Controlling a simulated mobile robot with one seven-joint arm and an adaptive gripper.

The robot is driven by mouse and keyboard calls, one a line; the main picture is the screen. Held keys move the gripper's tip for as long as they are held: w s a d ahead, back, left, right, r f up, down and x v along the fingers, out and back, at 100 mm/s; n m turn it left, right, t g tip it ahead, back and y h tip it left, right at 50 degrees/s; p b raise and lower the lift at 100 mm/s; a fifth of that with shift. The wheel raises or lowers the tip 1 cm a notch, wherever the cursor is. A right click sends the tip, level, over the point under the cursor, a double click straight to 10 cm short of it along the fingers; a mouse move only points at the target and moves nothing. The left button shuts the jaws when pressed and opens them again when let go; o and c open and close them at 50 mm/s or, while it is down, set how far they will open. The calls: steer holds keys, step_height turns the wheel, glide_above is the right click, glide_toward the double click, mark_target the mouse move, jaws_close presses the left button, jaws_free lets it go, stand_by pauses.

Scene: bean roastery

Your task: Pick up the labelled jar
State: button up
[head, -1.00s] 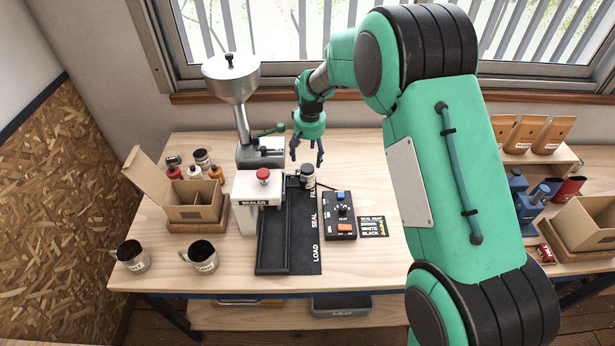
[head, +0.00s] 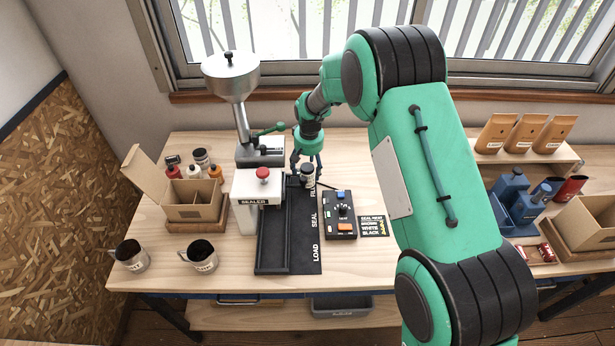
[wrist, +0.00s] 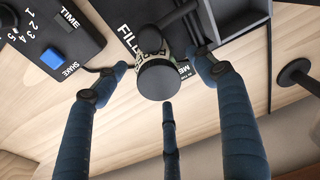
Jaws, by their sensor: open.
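A jar with a black lid and a pale label (head: 307,177) stands at the FILL end of the dark track, right of the sealer. In the wrist view its round black lid (wrist: 160,80) faces me, with a strip of the label showing behind it. My gripper (head: 308,161) is just above the jar, pointing down. In the wrist view my open blue fingers (wrist: 165,82) spread on both sides of the lid, with a third finger below it. I see gaps between the fingers and the lid; nothing is held.
The white sealer (head: 257,188) and metal hopper machine (head: 232,80) stand left of the jar. A black control box (head: 340,222) is at its right front. An open carton (head: 195,213), bottles and two mugs (head: 200,257) are farther left. Brown bags (head: 497,133) stand at right.

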mark_target(310, 174)
steer(key=shift+f, duration=0.15)
steer(key=shift+w+a+f+b, duration=0.1)
steer(key=shift+f+b, duration=0.1)
steer(key=shift+f, duration=1.1)
steer(key=shift+w+f+b, duration=0.1)
steer(key=shift+f+b, duration=0.1)
steer(key=shift+f, duration=1.05)
steer(key=c, duration=1.3)
steer(key=shift+r, duration=0.15)
steer(key=shift+c, duration=0.2)
steer(key=shift+d+r, duration=0.4)
steer(key=shift+d, duration=0.05)
steer(key=d+r+p, duration=0.1)
steer(key=d+r, duration=0.6)
steer(key=d, duration=0.6)
